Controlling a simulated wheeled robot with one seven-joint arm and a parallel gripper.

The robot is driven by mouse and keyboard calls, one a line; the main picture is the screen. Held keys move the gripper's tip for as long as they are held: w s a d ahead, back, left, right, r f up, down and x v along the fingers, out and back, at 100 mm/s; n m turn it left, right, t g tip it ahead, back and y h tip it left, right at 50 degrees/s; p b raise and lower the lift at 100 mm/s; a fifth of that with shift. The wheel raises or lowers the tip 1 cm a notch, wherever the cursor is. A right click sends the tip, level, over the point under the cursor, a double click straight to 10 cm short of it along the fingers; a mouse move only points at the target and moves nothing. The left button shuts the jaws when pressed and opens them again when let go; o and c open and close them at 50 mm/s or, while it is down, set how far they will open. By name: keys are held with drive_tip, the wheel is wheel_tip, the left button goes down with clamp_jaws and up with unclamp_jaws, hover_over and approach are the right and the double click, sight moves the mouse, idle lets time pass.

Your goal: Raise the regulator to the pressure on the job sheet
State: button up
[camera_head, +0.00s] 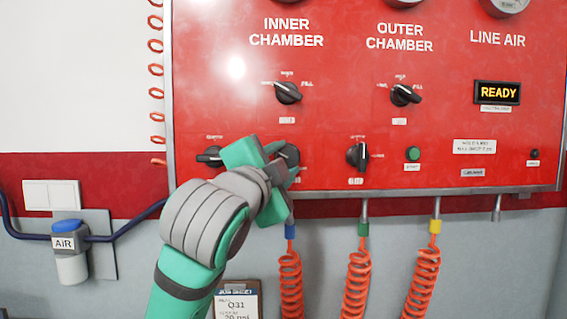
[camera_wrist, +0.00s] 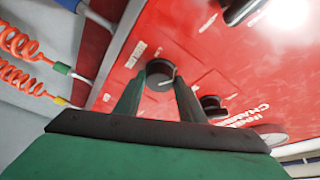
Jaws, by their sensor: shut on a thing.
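My gripper (camera_head: 283,172) is at the lower row of the red panel and is shut on a round black knob (camera_head: 291,153). In the wrist view the knob (camera_wrist: 159,72) sits between the two fingertips, with a pale pointer mark on its face. In the head view the gripper hides part of the knob and its label. The job sheet (camera_head: 238,303) hangs on a clipboard below the panel, partly behind my arm; it reads Q31 and 20 psi. The gauges (camera_head: 506,5) at the top are cut off, so their readings do not show.
Black knobs flank the held one, at left (camera_head: 209,156) and right (camera_head: 358,156). Selector knobs (camera_head: 288,92) sit above. A display (camera_head: 497,92) reads READY. A green button (camera_head: 412,154) is at right. Orange coiled hoses (camera_head: 290,285) hang below the panel. An AIR unit (camera_head: 66,243) is at left.

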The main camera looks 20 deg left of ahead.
drive_tip(key=shift+m+g, duration=0.5)
drive_tip(key=shift+m, duration=0.7)
drive_tip(key=o, duration=1)
drive_tip(key=shift+o, duration=0.2)
drive_tip(key=shift+r, duration=0.1)
drive_tip(key=s, duration=1)
drive_tip(key=shift+s+a+f, duration=0.35)
drive_tip(key=shift+s, duration=0.05)
